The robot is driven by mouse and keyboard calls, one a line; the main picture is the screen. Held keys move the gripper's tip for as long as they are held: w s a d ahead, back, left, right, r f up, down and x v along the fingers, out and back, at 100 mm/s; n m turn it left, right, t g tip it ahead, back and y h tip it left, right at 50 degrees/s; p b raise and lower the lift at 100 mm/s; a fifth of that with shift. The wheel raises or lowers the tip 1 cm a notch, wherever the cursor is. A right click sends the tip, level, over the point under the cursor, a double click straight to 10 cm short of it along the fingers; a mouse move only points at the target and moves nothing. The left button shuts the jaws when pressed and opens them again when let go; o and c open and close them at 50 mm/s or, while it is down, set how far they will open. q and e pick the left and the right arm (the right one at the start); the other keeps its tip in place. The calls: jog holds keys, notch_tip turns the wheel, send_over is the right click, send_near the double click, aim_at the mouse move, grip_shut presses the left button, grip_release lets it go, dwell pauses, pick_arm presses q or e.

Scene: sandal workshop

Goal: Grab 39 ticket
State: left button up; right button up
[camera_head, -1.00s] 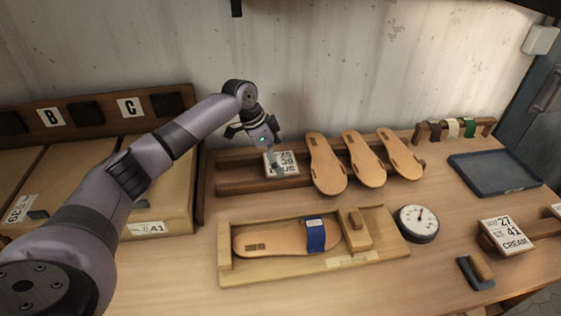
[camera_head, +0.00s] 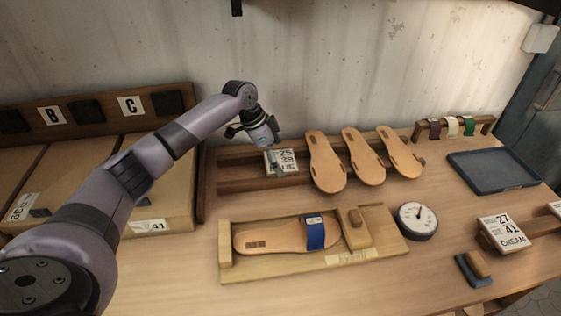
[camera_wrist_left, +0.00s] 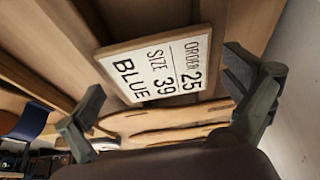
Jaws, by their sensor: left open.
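The ticket (camera_head: 285,161) is a small white card on a wooden backing, resting at the left part of the wooden rack at the back of the bench. In the left wrist view the ticket (camera_wrist_left: 160,70) reads ORDER 25, SIZE 39, BLUE. My left gripper (camera_head: 274,160) is over the ticket in the head view and hides part of it. In the left wrist view the open left gripper (camera_wrist_left: 172,108) has one finger on each side of the ticket, with nothing held. Contact with the ticket cannot be told. My right gripper is not in view.
Several tan soles (camera_head: 325,163) lean on the rack right of the ticket. A wooden jig (camera_head: 285,269) holds a sole with a blue strap. A round dial (camera_head: 417,221), a dark tray (camera_head: 494,172) and another ticket (camera_head: 503,232) are to the right. Boxes (camera_head: 100,168) stand left.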

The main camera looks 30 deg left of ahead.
pick_arm(q)
jog(key=shift+c, duration=0.4)
jog(key=c, duration=1)
jog(key=shift+o, duration=0.2)
